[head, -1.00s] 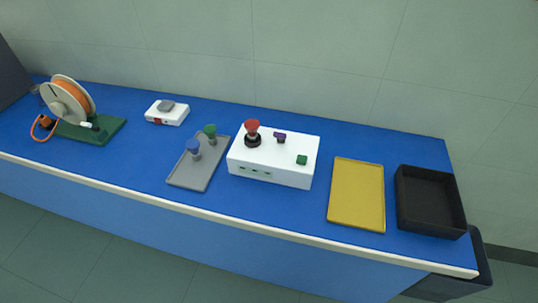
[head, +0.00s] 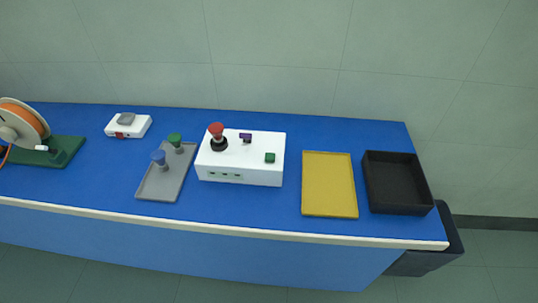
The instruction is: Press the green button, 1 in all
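A white box (head: 232,174) stands on the blue bench. A small square green button (head: 270,157) sits on the right part of its top. A red-topped knob with a black base (head: 217,136) stands on the left part of the top, and a small purple piece (head: 246,137) is at the back. Small green marks show on the front face. Neither of my grippers shows in the head view, and nothing covers the green button.
A grey tray (head: 150,190) holds a blue-topped and a green-topped piece. A yellow tray (head: 329,184) and a black open bin (head: 400,208) stand right. A white device (head: 128,126) and an orange reel (head: 22,124) stand left. The blue bench (head: 245,217) is clear before the box.

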